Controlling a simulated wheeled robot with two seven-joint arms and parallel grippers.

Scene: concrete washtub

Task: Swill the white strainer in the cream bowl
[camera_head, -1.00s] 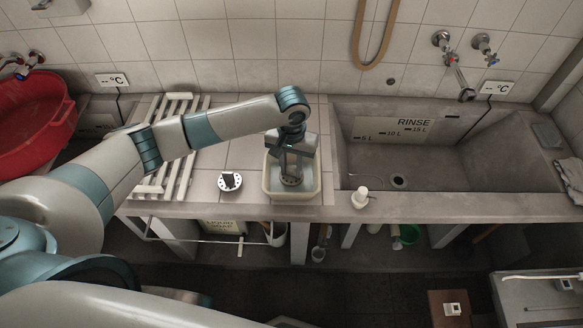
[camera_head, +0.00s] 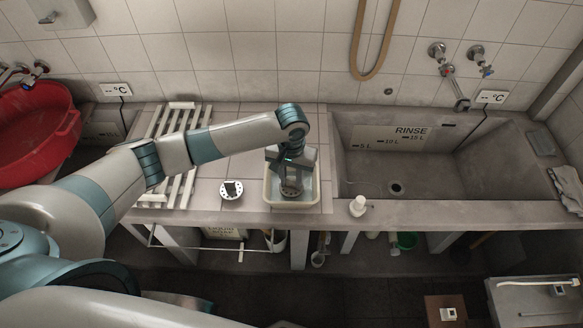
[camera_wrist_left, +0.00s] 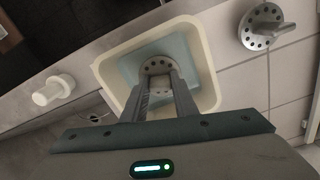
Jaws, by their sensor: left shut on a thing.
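The cream bowl (camera_head: 318,194) stands on the tiled ledge left of the sink and holds bluish water; it also shows in the wrist view (camera_wrist_left: 206,62). My left gripper (camera_head: 291,184) points down into it and is shut on a round strainer with holes (camera_wrist_left: 157,65). The strainer is low inside the bowl, within the rim, and looks dull and shaded there. Whether it touches the bottom I cannot tell. The fingers (camera_wrist_left: 160,85) cover part of it in the wrist view. My right gripper is not in view.
A second round holed piece with a handle (camera_head: 231,190) lies on the ledge left of the bowl. A white slatted rack (camera_head: 170,165) is farther left. The concrete sink (camera_head: 440,178) looks empty.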

